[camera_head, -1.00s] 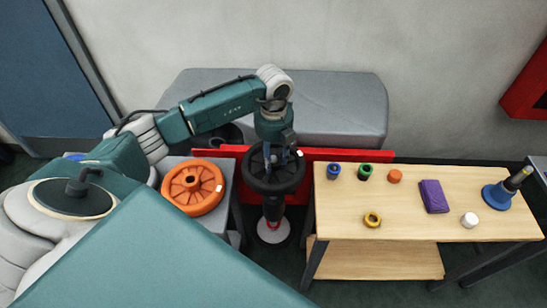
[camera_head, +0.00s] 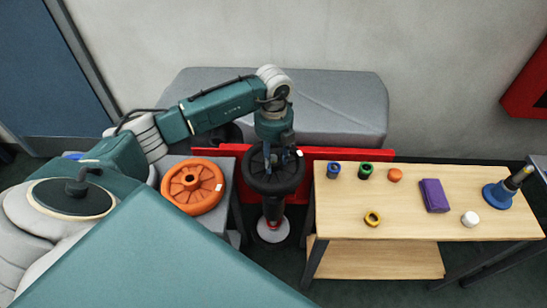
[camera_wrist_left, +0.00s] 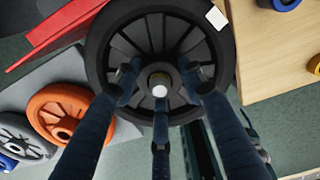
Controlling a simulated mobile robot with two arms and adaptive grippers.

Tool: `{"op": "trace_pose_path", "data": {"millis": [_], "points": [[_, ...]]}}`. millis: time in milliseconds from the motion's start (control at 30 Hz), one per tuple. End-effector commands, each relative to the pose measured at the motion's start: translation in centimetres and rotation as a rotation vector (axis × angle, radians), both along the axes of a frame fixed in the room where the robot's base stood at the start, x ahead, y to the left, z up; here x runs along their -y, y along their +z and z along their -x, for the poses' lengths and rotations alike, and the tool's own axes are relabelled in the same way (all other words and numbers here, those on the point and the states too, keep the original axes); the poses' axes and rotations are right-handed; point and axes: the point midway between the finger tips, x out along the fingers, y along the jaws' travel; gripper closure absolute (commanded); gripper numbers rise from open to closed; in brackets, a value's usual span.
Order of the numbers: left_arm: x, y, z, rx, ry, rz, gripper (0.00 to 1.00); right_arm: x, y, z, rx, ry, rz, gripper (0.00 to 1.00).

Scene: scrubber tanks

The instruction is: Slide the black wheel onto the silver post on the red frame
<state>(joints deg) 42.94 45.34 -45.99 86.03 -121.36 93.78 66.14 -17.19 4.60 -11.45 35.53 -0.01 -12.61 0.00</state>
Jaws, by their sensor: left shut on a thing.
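The black wheel (camera_head: 259,181) is in my left gripper (camera_head: 273,158), in front of the red frame (camera_head: 335,155). In the left wrist view, the fingers of my left gripper (camera_wrist_left: 160,82) are shut on the spoked middle of the black wheel (camera_wrist_left: 101,53), around its hub. A bright, round silver end, which looks like the tip of the silver post (camera_wrist_left: 160,91), shows in the hub hole. The rest of the post is hidden behind the wheel, so I cannot tell how far the wheel is along it. My right gripper is not in view.
An orange wheel (camera_head: 192,186) lies on a grey stand to the left. A wooden table (camera_head: 400,220) at the right bears several small parts and a purple block (camera_head: 434,195). A grey padded bench (camera_head: 340,105) stands behind the frame.

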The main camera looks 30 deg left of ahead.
Motion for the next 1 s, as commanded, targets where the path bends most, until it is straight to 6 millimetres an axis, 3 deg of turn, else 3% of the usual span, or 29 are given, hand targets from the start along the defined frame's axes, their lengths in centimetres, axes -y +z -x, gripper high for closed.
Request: {"op": "trace_pose_path", "data": {"millis": [233, 267, 367, 1000], "points": [[-0.01, 0.19, -0.13, 0.003, 0.001, 0.001, 1.00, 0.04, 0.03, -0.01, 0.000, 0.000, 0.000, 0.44], [-0.01, 0.19, -0.13, 0.003, 0.001, 0.001, 0.58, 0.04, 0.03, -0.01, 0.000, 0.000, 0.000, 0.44], [-0.02, 0.18, -0.12, 0.003, 0.001, 0.000, 0.38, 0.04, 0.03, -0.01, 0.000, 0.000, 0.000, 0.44], [0.00, -0.01, 0.01, 0.000, 0.000, 0.000, 0.38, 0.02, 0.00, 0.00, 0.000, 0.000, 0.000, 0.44]]}}
